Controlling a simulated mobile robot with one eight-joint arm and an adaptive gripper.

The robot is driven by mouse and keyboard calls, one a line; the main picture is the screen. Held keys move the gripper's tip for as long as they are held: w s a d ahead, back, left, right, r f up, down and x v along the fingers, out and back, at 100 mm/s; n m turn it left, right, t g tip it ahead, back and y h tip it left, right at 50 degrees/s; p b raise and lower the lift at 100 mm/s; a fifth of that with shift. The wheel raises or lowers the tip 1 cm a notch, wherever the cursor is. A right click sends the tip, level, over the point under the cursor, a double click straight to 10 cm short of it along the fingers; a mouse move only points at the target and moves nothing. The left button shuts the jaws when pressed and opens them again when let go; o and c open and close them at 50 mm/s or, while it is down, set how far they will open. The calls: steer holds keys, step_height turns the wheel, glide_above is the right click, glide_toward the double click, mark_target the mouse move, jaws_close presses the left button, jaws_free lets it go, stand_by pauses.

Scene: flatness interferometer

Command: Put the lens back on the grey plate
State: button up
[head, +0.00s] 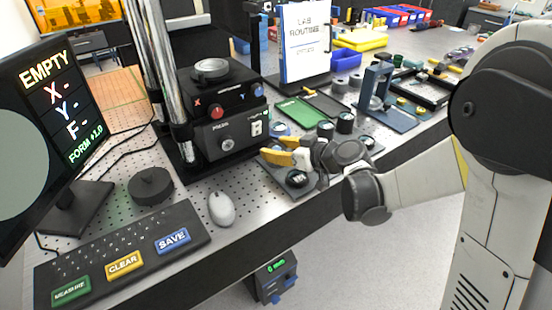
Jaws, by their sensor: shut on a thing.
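My gripper (272,149) has yellow fingers and reaches in from the right over the left end of the grey plate (270,172), in front of the black press-like instrument. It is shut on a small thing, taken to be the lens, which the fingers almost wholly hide. The height of the fingertips above the plate is hard to tell. On the plate, a dark round piece (296,179) sits near the front edge. Other dark round pieces (345,122) stand behind my gripper. My wrist hides the middle of the plate.
The black instrument (222,118) stands close left of the fingers. A green tray (300,112) and sign stand behind. A blue-grey stand (377,95) is to the right. A white mouse (221,208), a dark knob (150,186) and a button panel (120,262) lie at the front left.

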step_height(320, 180, down, 3)
steer(key=shift+r+b, duration=0.2)
steer(key=shift+b, duration=0.35)
steer(key=shift+r, duration=0.15)
steer(key=o, duration=1.3)
